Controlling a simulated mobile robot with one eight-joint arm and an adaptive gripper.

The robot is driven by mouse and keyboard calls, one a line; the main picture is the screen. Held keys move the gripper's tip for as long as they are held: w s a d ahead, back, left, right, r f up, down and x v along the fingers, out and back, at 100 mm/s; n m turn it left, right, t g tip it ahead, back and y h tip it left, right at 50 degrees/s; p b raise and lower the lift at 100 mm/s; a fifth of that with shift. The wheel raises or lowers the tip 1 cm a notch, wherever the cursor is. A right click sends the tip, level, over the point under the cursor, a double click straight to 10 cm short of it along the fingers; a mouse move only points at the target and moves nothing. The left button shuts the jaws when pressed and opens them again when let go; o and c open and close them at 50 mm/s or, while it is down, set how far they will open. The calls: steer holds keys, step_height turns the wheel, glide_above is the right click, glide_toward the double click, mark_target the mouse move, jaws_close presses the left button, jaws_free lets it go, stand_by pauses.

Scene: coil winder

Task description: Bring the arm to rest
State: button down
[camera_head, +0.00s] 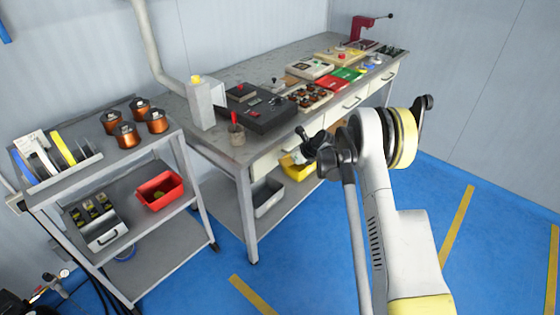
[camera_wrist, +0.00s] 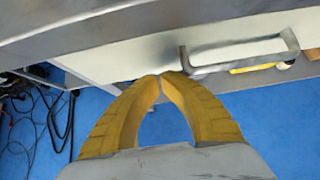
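My gripper (camera_wrist: 161,76) shows in the wrist view with two ribbed yellow fingers. They curve inward, and their tips meet with nothing held between them. Blue floor shows through the gap below the tips. Beyond the fingertips is a pale drawer front with a grey bar handle (camera_wrist: 240,60), under the grey edge of the bench. In the head view my arm (camera_head: 385,190) rises at the right in front of the workbench. I cannot clearly make out the fingers in that view.
The workbench (camera_head: 235,75) carries a black winder unit (camera_head: 262,115), trays and a red press (camera_head: 365,27). A grey cart (camera_head: 95,180) with copper coils and a red bin (camera_head: 160,190) stands at left. Blue floor (camera_head: 480,190) is clear at right. Cables (camera_wrist: 40,120) lie on the floor.

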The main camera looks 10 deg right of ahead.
steer(key=s+f+p+v, duration=0.1)
steer(key=p+v, duration=0.3)
steer(key=v, duration=0.7)
steer(key=s+a+r+n+h, duration=0.1)
steer(key=s+a+r+n, duration=0.2)
steer(key=s+r+n, duration=0.7)
steer(key=s+a+r+n+h, duration=0.2)
steer(key=s+r+n, duration=0.45)
steer(key=r, duration=0.65)
steer(key=s+r+n+h, duration=0.1)
steer(key=s+n, duration=1.1)
steer(key=s, duration=1.2)
steer(key=shift+a+r+h, duration=0.15)
steer(key=shift+a+h, duration=0.15)
steer(key=shift+h, duration=0.3)
